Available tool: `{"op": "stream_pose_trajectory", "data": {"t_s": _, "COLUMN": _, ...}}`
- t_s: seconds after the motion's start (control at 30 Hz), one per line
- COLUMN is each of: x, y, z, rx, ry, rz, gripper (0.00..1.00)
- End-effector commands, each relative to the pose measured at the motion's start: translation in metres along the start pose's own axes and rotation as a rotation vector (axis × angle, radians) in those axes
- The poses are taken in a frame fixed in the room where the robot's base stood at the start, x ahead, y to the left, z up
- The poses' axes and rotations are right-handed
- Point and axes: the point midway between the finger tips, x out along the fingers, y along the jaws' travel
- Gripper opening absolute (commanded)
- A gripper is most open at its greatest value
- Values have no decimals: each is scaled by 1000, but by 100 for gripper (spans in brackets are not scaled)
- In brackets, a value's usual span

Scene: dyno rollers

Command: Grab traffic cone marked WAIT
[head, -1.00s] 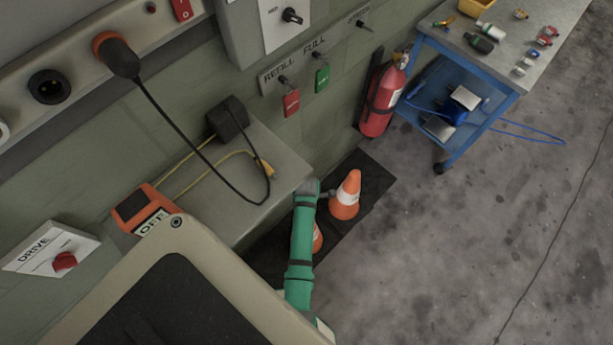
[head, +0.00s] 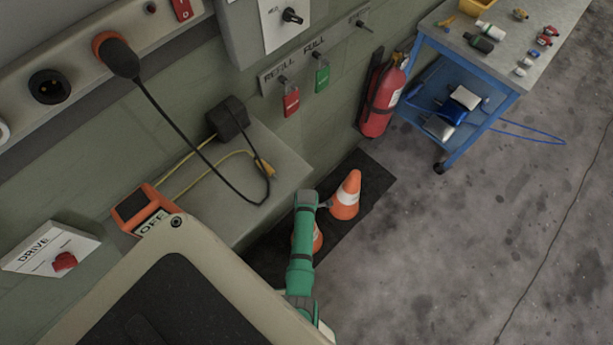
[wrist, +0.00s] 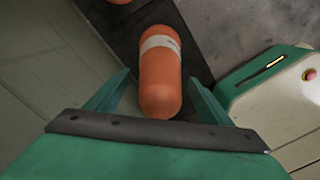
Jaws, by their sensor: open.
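Two orange traffic cones with pale bands stand on a black mat (head: 372,188) by the wall. The far cone (head: 345,196) is in plain view in the head view. The near cone (head: 317,238) is mostly hidden behind my green arm. In the wrist view an orange cone (wrist: 160,85) lies between the two green fingers of my open gripper (wrist: 160,78), its rounded tip toward the camera; contact cannot be told. It appears to be the near one. Part of another cone (wrist: 118,1) shows at the top edge. No lettering on the bands is readable.
A grey ledge (head: 285,165) with a cable and black box juts from the wall left of the cones. A red fire extinguisher (head: 383,100) stands beyond them, then a blue cart (head: 455,60).

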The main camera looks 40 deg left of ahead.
Motion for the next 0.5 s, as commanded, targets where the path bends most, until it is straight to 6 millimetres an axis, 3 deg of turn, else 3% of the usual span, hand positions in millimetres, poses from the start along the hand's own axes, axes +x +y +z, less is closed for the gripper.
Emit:
{"op": "stream_pose_trajectory", "data": {"t_s": 0.27, "x": 3, "y": 0, "z": 0, "rx": 0, "ry": 0, "rz": 1, "gripper": 74}}
{"op": "stream_pose_trajectory", "data": {"t_s": 0.5, "x": 2, "y": 0, "z": 0, "rx": 1, "ry": 0, "rz": 1, "gripper": 19}}
